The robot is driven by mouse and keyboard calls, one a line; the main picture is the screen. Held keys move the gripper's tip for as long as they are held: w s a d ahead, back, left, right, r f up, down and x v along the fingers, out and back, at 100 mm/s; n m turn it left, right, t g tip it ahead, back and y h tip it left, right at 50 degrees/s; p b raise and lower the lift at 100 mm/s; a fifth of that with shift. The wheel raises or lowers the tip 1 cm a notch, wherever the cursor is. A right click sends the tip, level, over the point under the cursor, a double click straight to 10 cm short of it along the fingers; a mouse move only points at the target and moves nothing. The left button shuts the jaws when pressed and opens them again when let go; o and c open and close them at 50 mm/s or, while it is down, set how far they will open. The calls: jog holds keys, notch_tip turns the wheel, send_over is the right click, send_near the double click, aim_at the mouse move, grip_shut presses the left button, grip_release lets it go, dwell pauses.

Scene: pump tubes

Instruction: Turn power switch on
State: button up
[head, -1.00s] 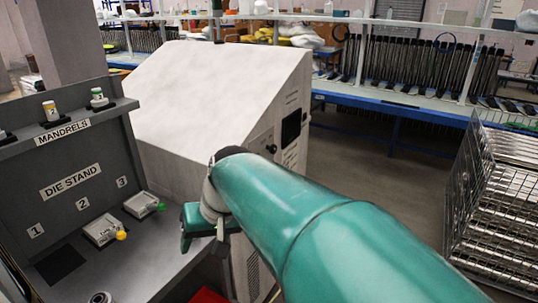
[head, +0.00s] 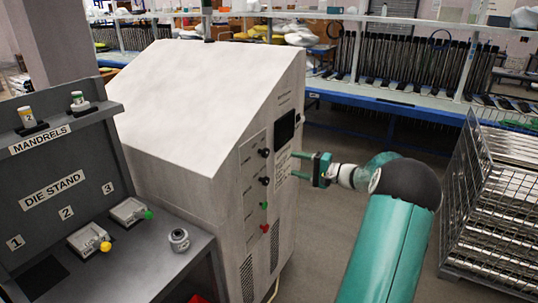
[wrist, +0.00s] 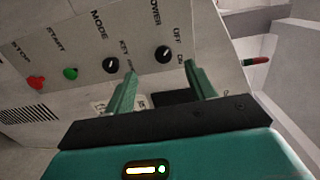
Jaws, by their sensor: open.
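The power switch (wrist: 163,52) is a black round knob with a white mark, beside POWER, OFF and ON labels. In the head view the power switch (head: 264,152) is the upper knob on the front of the pale cabinet (head: 228,190). My gripper (head: 298,166) is at the right of this panel, jaws apart and empty. In the wrist view, my gripper (wrist: 160,69) has its two fingers pointing at the panel, one on each side of the knob's position in the picture. The knob appears just beyond the fingertips; I cannot tell whether they touch the panel.
A mode knob (wrist: 111,65), green start button (wrist: 70,73) and red stop button (wrist: 36,82) are on the same panel. A dark screen (head: 284,129) is above. The die stand (head: 66,215) is at left, a wire cage cart (head: 495,205) at right.

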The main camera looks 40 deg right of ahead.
aim_at(267, 153)
jog(key=shift+t, duration=0.3)
jog(key=x, duration=0.4)
jog(key=d+x, duration=0.1)
jog(key=x, duration=0.3)
jog(key=d+x, duration=0.1)
jog(key=x, duration=0.3)
jog(key=shift+w+f, duration=0.3)
jog(key=shift+w, duration=0.2)
jog(key=shift+a, duration=0.1)
jog(key=shift+c, duration=0.3)
jog(key=c, duration=0.9)
jog(key=shift+m, duration=0.3)
